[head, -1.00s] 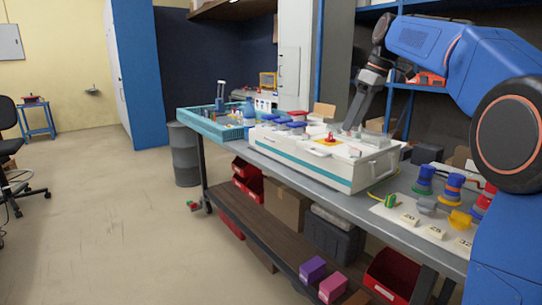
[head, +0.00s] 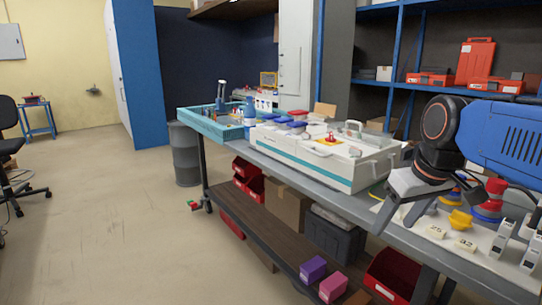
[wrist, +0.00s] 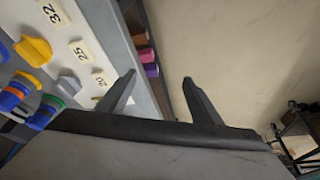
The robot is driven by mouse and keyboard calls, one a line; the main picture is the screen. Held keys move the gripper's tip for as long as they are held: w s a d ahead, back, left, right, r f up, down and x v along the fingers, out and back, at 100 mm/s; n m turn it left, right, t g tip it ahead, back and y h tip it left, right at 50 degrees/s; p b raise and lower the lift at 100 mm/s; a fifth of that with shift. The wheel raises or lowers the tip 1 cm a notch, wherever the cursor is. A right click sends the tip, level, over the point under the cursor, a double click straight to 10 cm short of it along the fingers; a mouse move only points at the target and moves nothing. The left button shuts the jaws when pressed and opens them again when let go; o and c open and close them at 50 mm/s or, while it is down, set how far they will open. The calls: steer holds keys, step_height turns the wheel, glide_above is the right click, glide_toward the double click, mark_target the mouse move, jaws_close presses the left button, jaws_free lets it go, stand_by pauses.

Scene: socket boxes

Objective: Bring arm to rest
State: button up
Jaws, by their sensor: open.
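My gripper (head: 388,217) is at the right of the head view, in front of the bench's near edge, with its fingers pointing down and to the left. In the wrist view, my gripper (wrist: 158,90) has its two fingers spread wide with nothing between them. The space between the fingertips shows the bench edge and the floor. My blue arm reaches in from the right side of the head view.
A white socket box (head: 335,165) stands on the bench (head: 275,160), with a teal tray (head: 205,127) beyond it. Colored sockets, including a yellow one (head: 459,220), stand on a labelled white board near my gripper. Red bins (head: 390,275) sit below.

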steer(key=s+d+f+m+t, duration=0.1)
steer(key=s+f+m, duration=0.2)
steer(key=s+f, duration=0.9)
step_height(320, 180, down, 2)
steer(key=shift+s+d+f+h, duration=0.1)
steer(key=shift+s+d+h, duration=0.15)
steer(key=shift+h, duration=0.15)
steer(key=shift+c, duration=0.3)
stand_by(0.5)
